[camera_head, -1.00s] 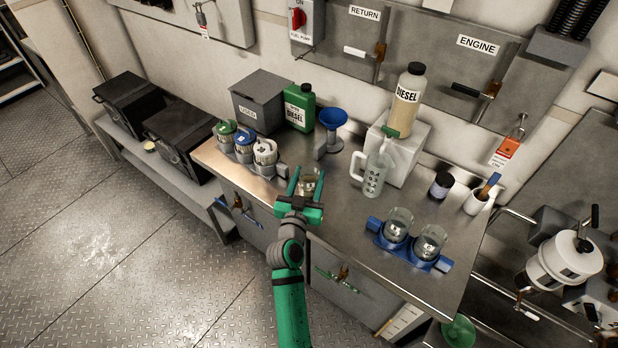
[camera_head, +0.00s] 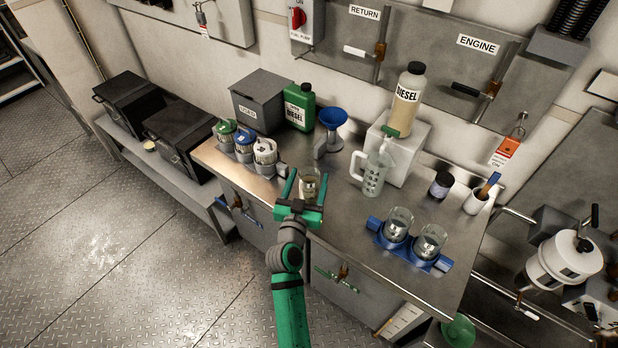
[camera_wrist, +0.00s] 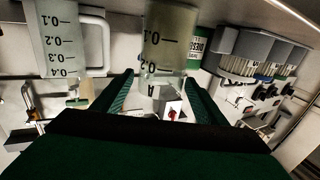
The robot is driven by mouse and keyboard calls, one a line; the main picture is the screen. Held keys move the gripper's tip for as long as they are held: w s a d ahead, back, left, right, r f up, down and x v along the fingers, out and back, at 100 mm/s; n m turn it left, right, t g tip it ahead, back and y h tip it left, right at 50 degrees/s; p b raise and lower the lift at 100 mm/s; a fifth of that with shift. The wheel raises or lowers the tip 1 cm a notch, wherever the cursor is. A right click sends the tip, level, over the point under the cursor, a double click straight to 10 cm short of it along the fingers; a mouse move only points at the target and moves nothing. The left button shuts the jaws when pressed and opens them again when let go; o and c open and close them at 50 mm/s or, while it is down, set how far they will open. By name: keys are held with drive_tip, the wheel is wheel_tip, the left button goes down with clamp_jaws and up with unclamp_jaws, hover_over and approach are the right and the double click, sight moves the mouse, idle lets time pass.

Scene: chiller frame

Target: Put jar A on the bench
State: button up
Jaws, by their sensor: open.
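Jar A (camera_head: 311,186) is a clear glass jar with yellowish contents near the bench's front edge. In the wrist view the jar (camera_wrist: 170,38) shows scale marks and a letter A. My gripper (camera_head: 309,178) is open, with one green finger on each side of the jar; gaps show beside it. The jar appears upright on the steel bench (camera_head: 340,215), though its base is partly hidden by my gripper.
A jug (camera_head: 374,172) stands right of the jar, with a blue holder of two glass jars (camera_head: 412,238) further right. A blue funnel (camera_head: 332,122) and a rack of filters (camera_head: 246,150) stand behind and left. Bare bench lies between the jar and the blue holder.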

drive_tip(key=s+a+f+n+g+y, duration=0.1)
drive_tip(key=s+f, duration=0.2)
drive_tip(key=s, duration=0.7)
drive_tip(key=s+f+n+y, duration=0.1)
drive_tip(key=s+f+y, duration=0.15)
drive_tip(key=s, duration=0.75)
drive_tip(key=s+a+f+n+g+y, duration=0.1)
drive_tip(key=s+f, duration=0.3)
drive_tip(key=s, duration=0.6)
drive_tip(key=d+r+v, duration=0.1)
drive_tip(key=r+v, duration=0.1)
drive_tip(key=v, duration=1.6)
drive_tip(key=shift+d+r, duration=0.15)
drive_tip(key=shift+r, duration=0.1)
drive_tip(key=shift+s+h, duration=0.1)
drive_tip(key=shift+h, duration=0.15)
